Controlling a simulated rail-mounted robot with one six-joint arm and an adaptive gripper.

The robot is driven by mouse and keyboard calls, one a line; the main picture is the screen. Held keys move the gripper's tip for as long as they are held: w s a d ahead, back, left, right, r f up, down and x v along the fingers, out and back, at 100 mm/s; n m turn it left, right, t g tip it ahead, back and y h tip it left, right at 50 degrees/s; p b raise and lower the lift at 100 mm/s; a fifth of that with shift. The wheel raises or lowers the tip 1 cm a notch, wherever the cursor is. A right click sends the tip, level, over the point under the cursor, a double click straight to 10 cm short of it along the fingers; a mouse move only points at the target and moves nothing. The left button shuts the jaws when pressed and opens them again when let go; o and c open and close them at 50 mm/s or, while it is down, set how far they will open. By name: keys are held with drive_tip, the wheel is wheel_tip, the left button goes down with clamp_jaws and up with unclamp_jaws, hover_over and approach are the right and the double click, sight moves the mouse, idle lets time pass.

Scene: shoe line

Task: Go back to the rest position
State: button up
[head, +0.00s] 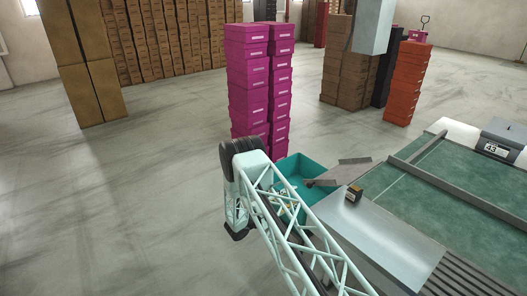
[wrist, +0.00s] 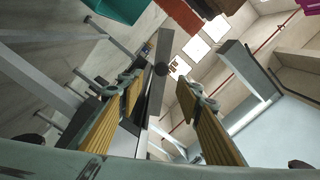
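My gripper (wrist: 160,98) shows in the wrist view with its two ribbed, tan-padded fingers spread wide apart. It is open, and nothing is held between the pads. The wrist view is tilted, with ceiling lights and roof beams beyond the fingers. In the head view my pale lattice arm rises from the bottom edge to a dark joint near the middle; I cannot make out the gripper there.
A teal bin (head: 304,164) stands behind my arm, beside a metal chute (head: 340,172). A green conveyor (head: 455,190) with a grey rail lies to the right. Magenta box stacks (head: 248,85) stand just beyond my arm. The floor at left is open.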

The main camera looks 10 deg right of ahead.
drive_tip(key=shift+r, duration=0.1)
